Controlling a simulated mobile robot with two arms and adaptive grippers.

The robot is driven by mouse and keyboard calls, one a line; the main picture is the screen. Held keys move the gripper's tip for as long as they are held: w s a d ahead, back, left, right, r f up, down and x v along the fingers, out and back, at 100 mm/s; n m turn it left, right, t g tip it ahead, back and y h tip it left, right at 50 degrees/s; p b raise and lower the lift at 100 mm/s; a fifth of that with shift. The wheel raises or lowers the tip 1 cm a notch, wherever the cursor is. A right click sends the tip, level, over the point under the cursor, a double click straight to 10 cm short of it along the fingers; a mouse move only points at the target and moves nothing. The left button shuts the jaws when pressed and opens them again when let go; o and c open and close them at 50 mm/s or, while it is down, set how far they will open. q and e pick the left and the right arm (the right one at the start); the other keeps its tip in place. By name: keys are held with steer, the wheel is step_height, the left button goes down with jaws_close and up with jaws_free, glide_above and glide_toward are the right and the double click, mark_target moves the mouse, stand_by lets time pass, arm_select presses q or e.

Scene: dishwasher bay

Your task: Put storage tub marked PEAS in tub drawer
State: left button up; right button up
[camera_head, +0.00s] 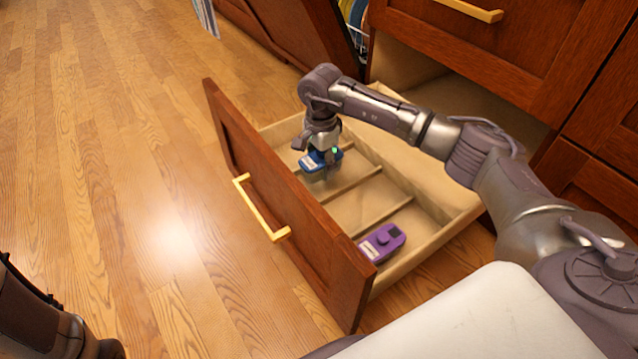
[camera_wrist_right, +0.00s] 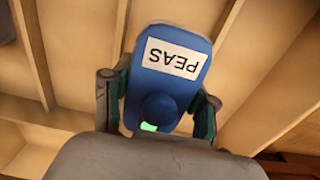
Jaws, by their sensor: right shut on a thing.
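The blue storage tub marked PEAS (camera_wrist_right: 192,50) is in the grasp of my right gripper (camera_wrist_right: 158,100), with a finger on each side of it. In the head view the blue tub (camera_head: 318,160) hangs under the right gripper (camera_head: 320,145), over or inside the far part of the open tub drawer (camera_head: 440,208). I cannot tell whether it touches the drawer floor. The drawer has wooden dividers. A purple tub (camera_head: 382,243) with a white label lies in its near compartment. My left gripper is not clearly in view.
The drawer front (camera_head: 285,205) with its yellow handle (camera_head: 258,208) stands pulled out over the wooden floor (camera_head: 120,150). Cabinet fronts (camera_head: 500,50) rise behind the drawer. An open dishwasher area with dishes (camera_head: 355,18) shows at the top. Compartments between the two tubs are empty.

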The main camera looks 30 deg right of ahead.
mark_target(318, 184)
steer(key=shift+w+a+f, duration=0.2)
steer(key=shift+a, duration=0.05)
steer(key=shift+f, duration=0.2)
step_height(318, 184, down, 4)
steer(key=b, duration=0.4)
steer(key=shift+r, duration=0.3)
steer(key=shift+f, duration=0.2)
steer(key=o, duration=1.1)
